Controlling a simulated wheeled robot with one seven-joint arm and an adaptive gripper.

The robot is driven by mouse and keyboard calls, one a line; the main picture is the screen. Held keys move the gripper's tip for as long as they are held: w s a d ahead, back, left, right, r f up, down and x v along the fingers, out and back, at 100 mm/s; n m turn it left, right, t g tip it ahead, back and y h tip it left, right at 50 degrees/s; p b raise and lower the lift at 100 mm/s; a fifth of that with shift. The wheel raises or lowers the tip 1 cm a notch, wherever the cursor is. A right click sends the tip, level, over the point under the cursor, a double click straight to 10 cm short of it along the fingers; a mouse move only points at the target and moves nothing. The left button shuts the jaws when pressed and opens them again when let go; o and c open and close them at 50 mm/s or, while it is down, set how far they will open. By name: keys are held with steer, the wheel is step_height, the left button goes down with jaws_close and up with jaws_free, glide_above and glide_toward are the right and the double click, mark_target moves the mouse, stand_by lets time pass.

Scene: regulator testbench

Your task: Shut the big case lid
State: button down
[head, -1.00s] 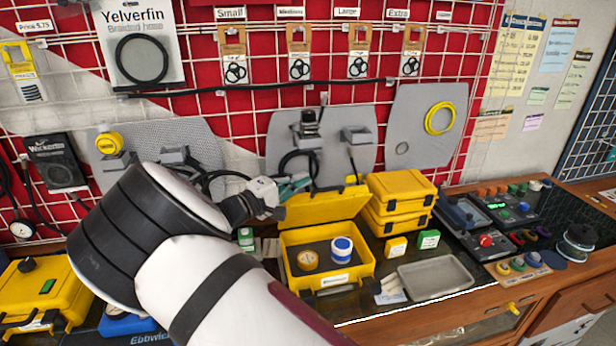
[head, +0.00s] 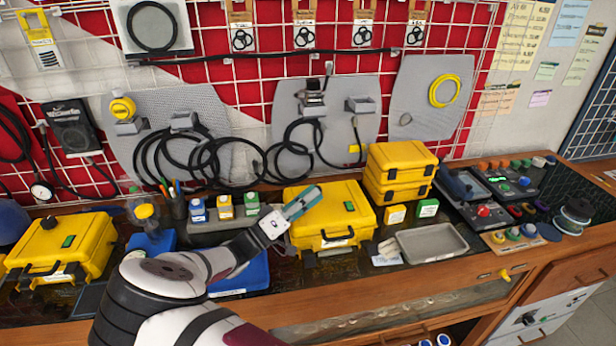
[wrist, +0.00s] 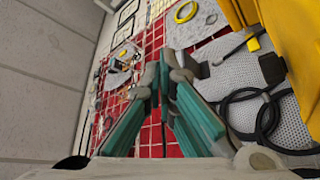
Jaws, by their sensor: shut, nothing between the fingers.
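The big yellow case (head: 335,218) stands on the bench in the middle of the head view. Its lid is down and looks level on the base, with a dark handle and a white label at the front. The inside is hidden. My gripper (head: 312,195), with teal fingers, is at the left part of the lid, close above it or touching; I cannot tell which. In the wrist view the fingers (wrist: 164,82) meet at their tips with nothing between them. A yellow case part (wrist: 285,40) shows at the right edge there.
Two stacked small yellow cases (head: 400,170) stand behind right. A grey tray (head: 432,243) lies to the right, another yellow case (head: 62,248) far left. A blue bin (head: 243,272) is beside my arm. Hoses (head: 180,160) hang behind.

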mark_target(313, 229)
steer(key=s+f, duration=0.1)
steer(key=f, duration=0.1)
steer(key=s+f, duration=0.1)
steer(key=f, duration=0.1)
steer(key=s+f, duration=0.1)
steer(key=f, duration=0.2)
steer(key=shift+s+d+f, duration=0.1)
steer(key=shift+s+d, duration=0.3)
steer(key=shift+a, duration=0.1)
